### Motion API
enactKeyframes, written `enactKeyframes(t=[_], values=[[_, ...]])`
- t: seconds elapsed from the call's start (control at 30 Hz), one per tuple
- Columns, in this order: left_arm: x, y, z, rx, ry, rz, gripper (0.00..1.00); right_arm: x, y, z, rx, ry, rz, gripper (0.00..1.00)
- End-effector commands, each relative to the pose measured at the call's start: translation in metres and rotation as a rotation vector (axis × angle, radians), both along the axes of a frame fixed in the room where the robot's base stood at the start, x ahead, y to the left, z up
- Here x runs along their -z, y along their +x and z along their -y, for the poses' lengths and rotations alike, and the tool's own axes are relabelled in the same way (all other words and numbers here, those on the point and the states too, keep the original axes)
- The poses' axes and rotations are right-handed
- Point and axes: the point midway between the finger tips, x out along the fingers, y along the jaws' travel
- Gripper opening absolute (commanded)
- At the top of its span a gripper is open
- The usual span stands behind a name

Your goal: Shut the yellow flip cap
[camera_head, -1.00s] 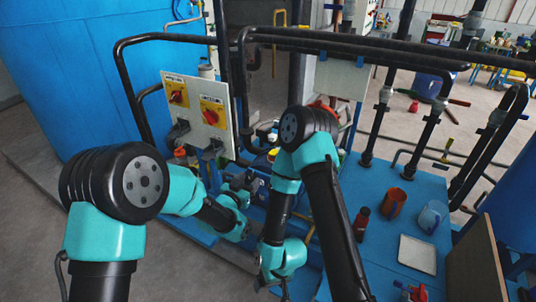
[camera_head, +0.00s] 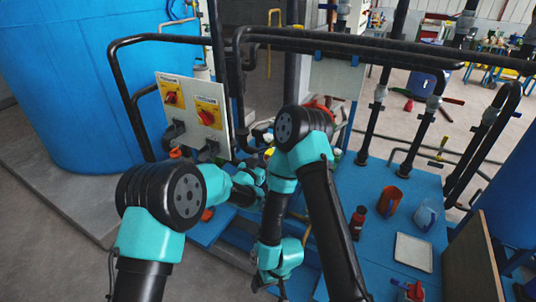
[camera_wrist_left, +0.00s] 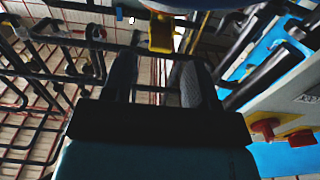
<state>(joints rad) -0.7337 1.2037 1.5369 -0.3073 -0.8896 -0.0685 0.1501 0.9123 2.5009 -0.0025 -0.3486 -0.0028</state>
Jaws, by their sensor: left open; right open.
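A yellow piece, which looks like the flip cap (camera_wrist_left: 162,34), hangs at the top middle of the left wrist view, beyond my left fingertips. A small yellow patch (camera_head: 270,152) shows beside the right arm's elbow in the head view; I cannot tell if it is the same piece. My left gripper (camera_wrist_left: 155,70) is open, with its two dark fingers apart and nothing between them. In the head view its fingers are mostly hidden behind my right arm. My right gripper (camera_head: 282,287) is low in the head view, small and partly cut off; its fingers are hard to make out.
A control panel with red switches (camera_head: 206,118) stands left of the work area, close to my left arm. Black pipes (camera_head: 330,43) run overhead. On the blue deck stand a red bottle (camera_head: 358,223), an orange cup (camera_head: 389,201), a clear bluish cup (camera_head: 427,216) and a white tray (camera_head: 413,253).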

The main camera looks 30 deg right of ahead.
Motion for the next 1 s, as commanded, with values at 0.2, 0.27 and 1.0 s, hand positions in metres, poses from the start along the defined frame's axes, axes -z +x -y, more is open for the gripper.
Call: enactKeyframes(t=[0.2,0.27,1.0], values=[[0.0,0.015,0.024,0.0,-0.001,0.001,0.53,0.0,0.0,0.0,0.0,0.0,0.0,0.86],[0.001,0.019,0.03,0.0,-0.001,0.001,0.53,0.0,0.0,0.0,0.0,0.0,0.0,0.86],[0.0,0.029,0.045,0.0,-0.001,-0.001,0.37,0.0,0.0,0.0,0.0,0.0,0.0,0.86]])
